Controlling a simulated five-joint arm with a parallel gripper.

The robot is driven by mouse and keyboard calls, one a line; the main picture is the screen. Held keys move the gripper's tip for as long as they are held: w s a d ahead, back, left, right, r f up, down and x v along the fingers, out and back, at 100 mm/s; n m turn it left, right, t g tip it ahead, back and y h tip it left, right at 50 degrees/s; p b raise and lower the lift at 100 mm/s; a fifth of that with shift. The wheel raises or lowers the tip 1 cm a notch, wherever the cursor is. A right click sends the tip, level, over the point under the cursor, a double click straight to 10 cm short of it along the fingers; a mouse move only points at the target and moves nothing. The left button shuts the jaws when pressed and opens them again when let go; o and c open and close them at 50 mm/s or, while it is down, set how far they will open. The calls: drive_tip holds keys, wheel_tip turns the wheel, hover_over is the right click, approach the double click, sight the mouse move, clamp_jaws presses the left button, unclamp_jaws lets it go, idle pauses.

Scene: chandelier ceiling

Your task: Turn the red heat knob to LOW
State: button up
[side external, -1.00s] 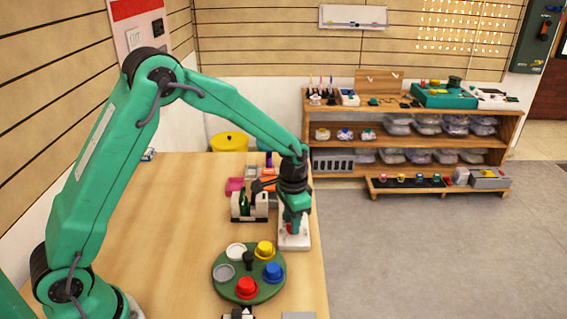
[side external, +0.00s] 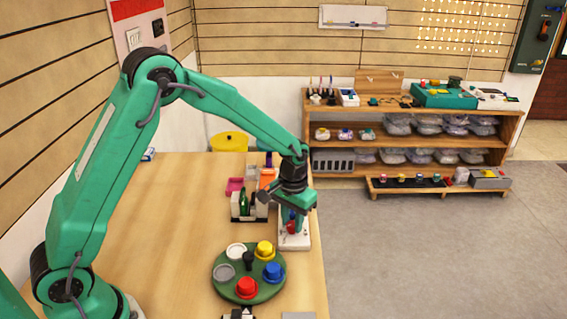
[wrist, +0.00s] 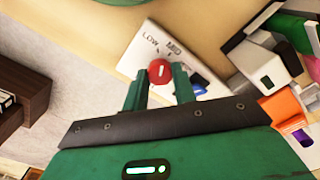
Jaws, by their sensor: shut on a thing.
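The red heat knob (wrist: 160,72) stands on a white panel (wrist: 135,58) with the words LOW and MID in the wrist view. A short pale mark on its top points roughly toward the gap between LOW and MID; I cannot tell its exact setting. My gripper (wrist: 159,84) has its two green fingers on either side of the knob, shut on it. In the side view the knob (side external: 291,228) shows below my gripper (side external: 293,217), on the white panel (side external: 293,243) near the table's right edge. Any further label is hidden.
A blue part (wrist: 199,88) sits on the panel beside the right finger. A green turntable (side external: 233,288) with several coloured knobs stands nearer the camera. A holder with a green bottle (side external: 244,203) stands left of my gripper. The table's left part is clear.

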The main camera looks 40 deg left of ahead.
sight(292, 224)
drive_tip(key=shift+r+n, duration=0.1)
drive_tip(key=shift+n, duration=1.5)
drive_tip(key=o, duration=1)
drive_tip(key=shift+r, duration=3.9)
